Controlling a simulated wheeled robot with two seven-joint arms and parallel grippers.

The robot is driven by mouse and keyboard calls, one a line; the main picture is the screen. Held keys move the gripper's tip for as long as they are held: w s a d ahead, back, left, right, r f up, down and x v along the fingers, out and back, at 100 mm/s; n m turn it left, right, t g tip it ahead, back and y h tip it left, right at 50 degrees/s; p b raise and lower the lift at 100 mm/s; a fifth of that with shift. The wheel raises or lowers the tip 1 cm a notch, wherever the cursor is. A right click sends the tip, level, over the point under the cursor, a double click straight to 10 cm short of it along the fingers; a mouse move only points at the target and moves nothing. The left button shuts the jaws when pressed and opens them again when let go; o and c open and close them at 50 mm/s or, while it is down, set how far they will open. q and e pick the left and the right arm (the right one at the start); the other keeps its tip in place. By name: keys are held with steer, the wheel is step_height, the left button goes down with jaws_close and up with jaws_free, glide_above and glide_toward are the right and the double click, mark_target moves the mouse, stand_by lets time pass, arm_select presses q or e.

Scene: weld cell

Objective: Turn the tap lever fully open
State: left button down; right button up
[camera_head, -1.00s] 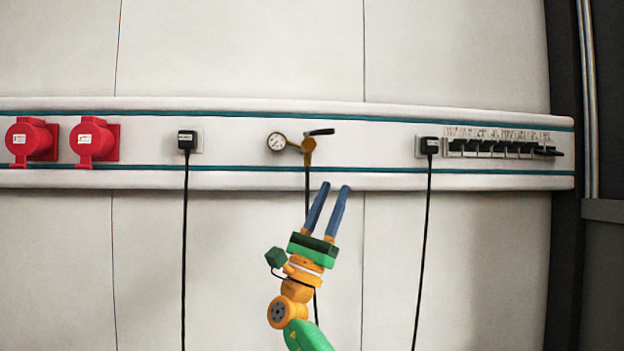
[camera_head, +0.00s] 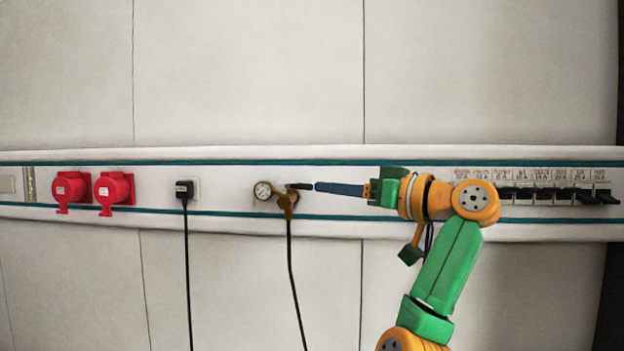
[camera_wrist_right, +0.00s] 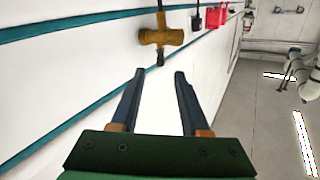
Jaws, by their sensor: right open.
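The brass tap (camera_head: 287,201) is on the wall rail, with a round gauge on its left. Its black lever (camera_head: 300,186) points right, about level. In the right wrist view the tap body (camera_wrist_right: 160,37) is ahead, and the dark lever end (camera_wrist_right: 160,58) points at the gap between my fingers. My right gripper (camera_head: 316,188) is right of the lever, pointing left, its tips close to the lever end. In the wrist view the right gripper (camera_wrist_right: 158,76) is open and empty, the lever end just beyond the tips. My left gripper is not in view.
Left of the tap are a black plug (camera_head: 185,189) with a cable and two red sockets (camera_head: 113,190). A row of black switches (camera_head: 555,194) is on the right. A black hose (camera_head: 293,275) hangs below the tap. The wall above the rail is clear.

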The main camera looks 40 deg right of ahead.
mark_target(307, 187)
steer(key=w+p, duration=0.1)
steer(key=w, duration=0.1)
steer(key=w+p, duration=0.1)
steer(key=w, duration=0.1)
steer(key=w+p, duration=0.1)
steer(key=w, duration=0.2)
steer(key=shift+a+r, duration=0.1)
steer(key=shift+a, duration=0.3)
steer(key=shift+w, duration=0.25)
steer(key=shift+s+f, duration=0.15)
steer(key=shift+f, duration=0.05)
steer(key=shift+c, duration=0.9)
jaws_close()
